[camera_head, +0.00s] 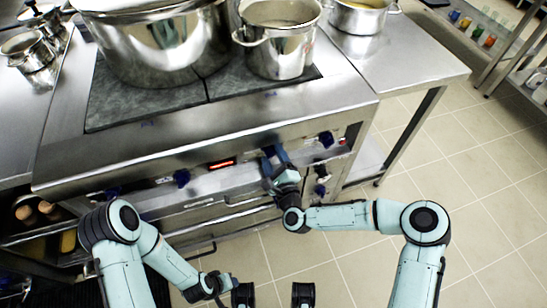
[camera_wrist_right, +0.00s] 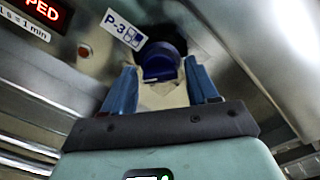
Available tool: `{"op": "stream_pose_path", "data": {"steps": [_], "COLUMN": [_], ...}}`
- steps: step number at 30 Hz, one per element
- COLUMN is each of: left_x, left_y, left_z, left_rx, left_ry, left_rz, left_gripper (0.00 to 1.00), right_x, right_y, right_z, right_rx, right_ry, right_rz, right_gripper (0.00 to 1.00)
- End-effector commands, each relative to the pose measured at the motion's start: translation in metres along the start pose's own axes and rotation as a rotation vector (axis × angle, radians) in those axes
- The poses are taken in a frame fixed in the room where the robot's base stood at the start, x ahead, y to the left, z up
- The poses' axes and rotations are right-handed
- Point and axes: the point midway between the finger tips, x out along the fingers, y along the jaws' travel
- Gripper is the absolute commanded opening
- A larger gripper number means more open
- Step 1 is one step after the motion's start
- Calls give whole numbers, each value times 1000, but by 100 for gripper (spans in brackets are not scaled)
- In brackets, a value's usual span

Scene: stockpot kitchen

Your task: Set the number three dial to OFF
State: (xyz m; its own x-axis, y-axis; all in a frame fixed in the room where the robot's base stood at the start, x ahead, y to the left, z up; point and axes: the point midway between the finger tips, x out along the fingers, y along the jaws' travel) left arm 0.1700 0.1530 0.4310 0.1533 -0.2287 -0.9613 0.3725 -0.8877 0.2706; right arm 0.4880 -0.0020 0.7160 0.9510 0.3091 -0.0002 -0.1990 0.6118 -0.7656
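The number three dial (camera_wrist_right: 160,62) is a dark blue knob beside a label reading P-3 (camera_wrist_right: 124,29) in the right wrist view. My right gripper (camera_wrist_right: 160,78) has its two blue fingers apart, one on each side of the dial, with the dial at or just beyond the fingertips. I cannot tell whether they touch it. In the head view my right gripper (camera_head: 271,153) is at the stove's front panel and hides this dial. My left gripper (camera_head: 214,285) is low in the head view, away from the stove, and its fingers are too unclear to read. The dial's setting is not readable.
Other blue dials (camera_head: 182,177) and (camera_head: 326,138) sit on the panel. A red-lit display (camera_head: 222,164) is left of my right gripper. A large stockpot (camera_head: 150,50) and a smaller pot (camera_head: 277,45) stand on the stove. Tiled floor (camera_head: 440,170) lies open at right.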

Motion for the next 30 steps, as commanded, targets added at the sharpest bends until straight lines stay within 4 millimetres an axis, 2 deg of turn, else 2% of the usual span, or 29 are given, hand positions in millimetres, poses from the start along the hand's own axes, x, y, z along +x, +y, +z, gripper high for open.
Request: {"op": "stream_pose_path", "data": {"steps": [1, 3, 4, 17, 30], "left_x": [0, 0, 0, 0, 4], "left_y": [0, 0, 0, 0, -1], "left_z": [0, 0, 0, 0, -4], "left_rx": [0, 0, 0, 0, -1], "left_ry": [0, 0, -1, 0, 12], "left_rz": [0, 0, 0, 0, -1], "left_gripper": [43, 43, 43, 43, 43], "right_x": [0, 0, 0, 0, 0], "right_y": [0, 0, 0, 0, 0], "right_z": [0, 0, 0, 0, 0], "right_rx": [0, 0, 0, -81, -445], "right_ry": [0, 0, 0, -1, -1], "right_rz": [0, 0, 0, 0, 0], "right_gripper": [40, 17, 12, 12, 12]}}
